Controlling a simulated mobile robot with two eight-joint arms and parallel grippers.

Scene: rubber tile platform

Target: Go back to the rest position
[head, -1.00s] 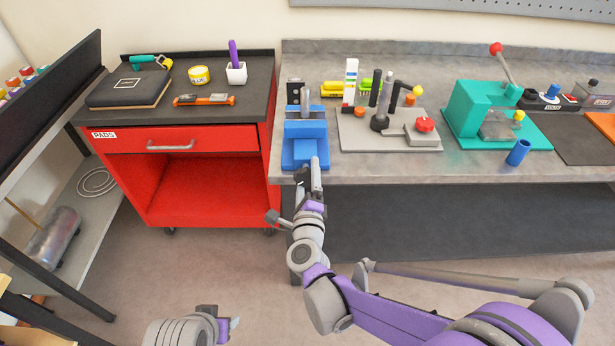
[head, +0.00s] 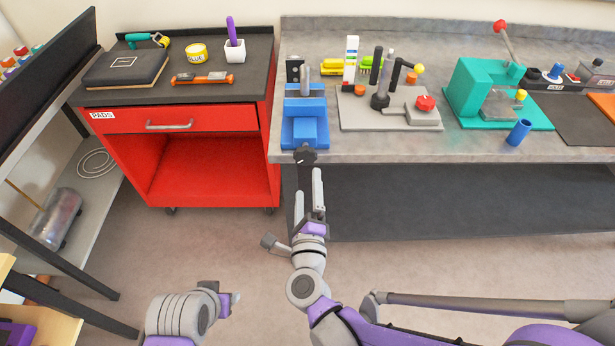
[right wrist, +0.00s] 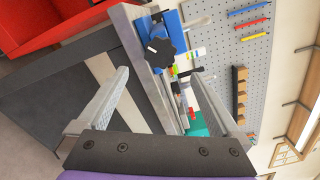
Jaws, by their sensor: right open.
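My right gripper (head: 309,182) is open and empty. It is in front of the workbench, just below its front edge in the head view, with its fingers pointing toward the blue vise (head: 304,125). The vise's black knob (head: 305,154) shows just beyond the fingertips, apart from them. In the right wrist view nothing is between the fingers of the right gripper (right wrist: 158,75), and the black knob (right wrist: 160,52) lies beyond them. Part of my left arm shows at the bottom left of the head view; its fingers cannot be made out.
The workbench (head: 400,150) holds a grey fixture plate (head: 362,118), a teal press (head: 470,95) and a blue cup (head: 519,132). A red cart (head: 130,165) stands left of it. A dark rack is at far left. The floor in front is clear.

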